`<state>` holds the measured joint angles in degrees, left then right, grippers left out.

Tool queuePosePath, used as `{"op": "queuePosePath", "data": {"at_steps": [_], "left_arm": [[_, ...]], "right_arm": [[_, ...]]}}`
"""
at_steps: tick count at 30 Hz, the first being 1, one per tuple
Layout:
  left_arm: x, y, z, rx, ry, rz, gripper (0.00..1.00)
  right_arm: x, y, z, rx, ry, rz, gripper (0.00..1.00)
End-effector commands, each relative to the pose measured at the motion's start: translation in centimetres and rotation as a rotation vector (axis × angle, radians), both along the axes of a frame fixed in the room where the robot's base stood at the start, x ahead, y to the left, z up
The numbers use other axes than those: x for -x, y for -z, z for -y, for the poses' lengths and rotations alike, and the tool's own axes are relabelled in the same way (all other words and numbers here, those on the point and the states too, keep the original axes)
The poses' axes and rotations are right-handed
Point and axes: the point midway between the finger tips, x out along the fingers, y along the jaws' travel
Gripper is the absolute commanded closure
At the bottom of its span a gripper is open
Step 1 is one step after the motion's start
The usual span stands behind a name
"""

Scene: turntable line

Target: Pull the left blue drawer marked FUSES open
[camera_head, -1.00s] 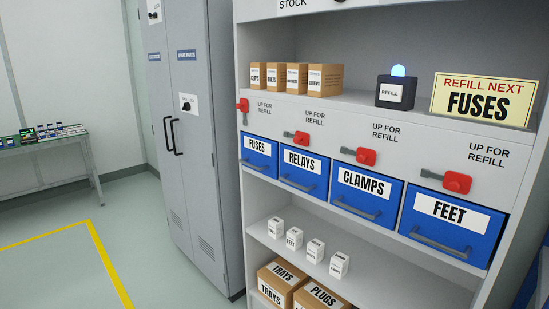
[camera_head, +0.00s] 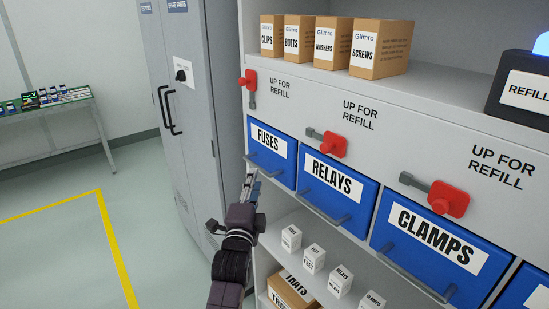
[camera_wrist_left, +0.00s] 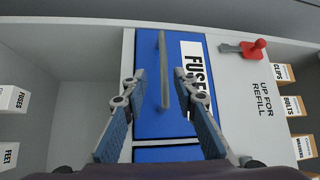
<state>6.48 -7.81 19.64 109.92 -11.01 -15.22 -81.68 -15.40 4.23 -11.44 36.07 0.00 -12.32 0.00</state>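The blue FUSES drawer (camera_head: 286,172) is the leftmost in the row and looks shut. In the left wrist view the drawer (camera_wrist_left: 150,125) carries a grey bar handle (camera_wrist_left: 163,60). My left gripper (camera_head: 253,181) is in front of this drawer. In the left wrist view my left gripper (camera_wrist_left: 159,76) is open, with one finger on each side of the handle and gaps between. The handle is partly hidden by the gripper in the head view. The red lever (camera_head: 250,80) above FUSES has its grey bar hanging down. My right gripper is not in view.
The RELAYS drawer (camera_head: 361,197) and CLAMPS drawer (camera_head: 386,238) lie to the right, their levers turned sideways. Small white boxes (camera_head: 314,259) stand on the shelf below. A grey cabinet (camera_head: 190,130) stands left of the shelving. Open floor (camera_head: 50,260) lies further left.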

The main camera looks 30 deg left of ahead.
Motion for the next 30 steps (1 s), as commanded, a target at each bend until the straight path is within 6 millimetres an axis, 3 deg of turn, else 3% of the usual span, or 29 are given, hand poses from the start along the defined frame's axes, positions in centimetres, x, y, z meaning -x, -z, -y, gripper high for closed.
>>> {"op": "queuePosePath", "data": {"at_steps": [6, 10, 14, 21, 27, 30], "left_arm": [[-2.7, -0.5, -1.1, 0.001, 0.001, 0.000, 0.73], [-4.5, -0.8, -1.9, 0.002, 0.000, 0.001, 0.73], [-5.8, -0.8, -2.4, 0.002, 0.002, -0.001, 0.73], [-6.8, -0.9, -2.8, 0.002, 0.001, 0.000, 0.73], [-6.8, -0.9, -2.8, 0.002, 0.001, 0.000, 0.73], [-6.8, -0.9, -2.8, 0.002, 0.002, -0.001, 0.82]], "right_arm": [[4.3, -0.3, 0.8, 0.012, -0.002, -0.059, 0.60], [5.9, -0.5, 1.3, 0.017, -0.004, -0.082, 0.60], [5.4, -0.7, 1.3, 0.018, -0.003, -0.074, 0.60], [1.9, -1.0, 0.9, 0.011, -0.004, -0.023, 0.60], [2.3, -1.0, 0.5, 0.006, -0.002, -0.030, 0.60], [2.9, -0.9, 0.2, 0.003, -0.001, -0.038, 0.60]]}}
